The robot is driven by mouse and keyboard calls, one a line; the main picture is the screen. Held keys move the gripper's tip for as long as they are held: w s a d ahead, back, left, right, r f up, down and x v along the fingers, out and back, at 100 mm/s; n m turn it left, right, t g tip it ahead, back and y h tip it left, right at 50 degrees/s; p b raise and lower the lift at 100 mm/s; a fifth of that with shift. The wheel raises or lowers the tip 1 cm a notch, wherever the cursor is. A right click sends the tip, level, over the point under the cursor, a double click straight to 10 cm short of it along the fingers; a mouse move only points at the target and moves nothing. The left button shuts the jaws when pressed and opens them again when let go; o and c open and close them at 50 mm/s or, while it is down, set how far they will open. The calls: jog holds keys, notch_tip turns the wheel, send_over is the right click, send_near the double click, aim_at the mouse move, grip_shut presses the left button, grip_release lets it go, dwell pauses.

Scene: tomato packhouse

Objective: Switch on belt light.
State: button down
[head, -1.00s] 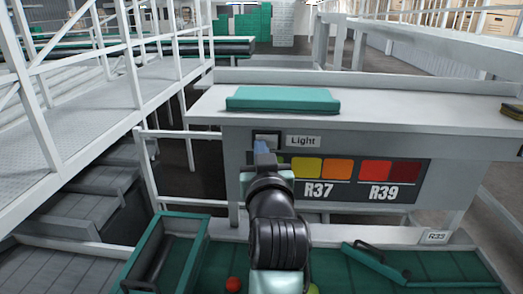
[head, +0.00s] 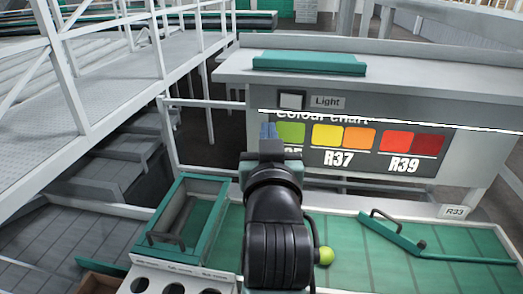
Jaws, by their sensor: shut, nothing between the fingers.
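The light switch (head: 291,100) is a pale square plate in a dark frame on the front of the grey bench, left of the "Light" label (head: 327,102). A thin bright white strip (head: 400,122) runs across the bench front above the colour chart (head: 360,142). My gripper (head: 268,131) is seen from behind, with blue fingertips below and left of the switch. It is shut and empty, and appears apart from the switch. My wrist hides the lower left of the chart.
A teal slab (head: 309,63) lies on the bench top (head: 400,80). Below is a green belt (head: 350,250) with a yellow-green tomato (head: 326,256), a teal hinged arm (head: 392,236) and a teal open box (head: 168,248). White railings (head: 160,50) stand left.

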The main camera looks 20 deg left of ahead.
jog(key=shift+s+d+r+b, duration=0.15)
jog(key=shift+s, duration=0.85)
jog(key=shift+s+d+r+b, duration=0.1)
jog(key=shift+s+b, duration=0.05)
jog(key=shift+s, duration=0.8)
jog(key=shift+s, duration=0.1)
